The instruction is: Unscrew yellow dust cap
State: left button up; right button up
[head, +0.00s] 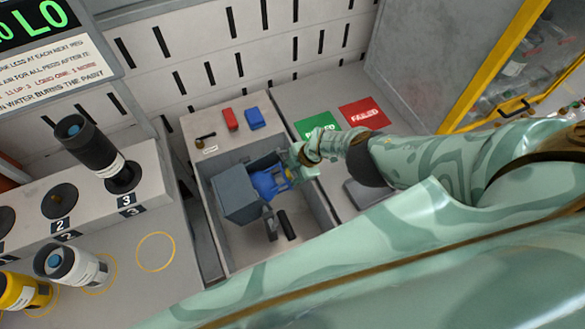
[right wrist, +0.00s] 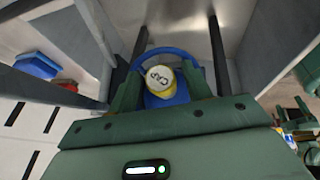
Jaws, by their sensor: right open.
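The yellow dust cap (right wrist: 160,78), marked "CAP", sits on the end of a blue part (right wrist: 170,98) in the right wrist view. In the head view the blue part (head: 268,184) lies against a grey vise block (head: 235,194), and only a little yellow shows at its right end. My right gripper (head: 298,166) is at that end. Its open fingers (right wrist: 178,48) stand on either side of the cap in the wrist view, with gaps visible. Whether either finger touches the cap I cannot tell. My left gripper is not in view.
The vise stands in a grey walled tray (head: 322,212) with a black handle (head: 287,225). A red block (head: 230,119) and a blue block (head: 254,118) lie behind. Green (head: 316,126) and red "FAILED" (head: 364,114) pads lie right. Cylinders, one black (head: 88,145), stand left.

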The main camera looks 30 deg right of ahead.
grip_shut()
jog(key=n+t, duration=0.1)
jog(key=t, duration=0.1)
jog(key=n+t, duration=0.1)
jog(key=t, duration=0.2)
jog(key=shift+s+f, duration=0.1)
jog(key=shift+s, duration=0.25)
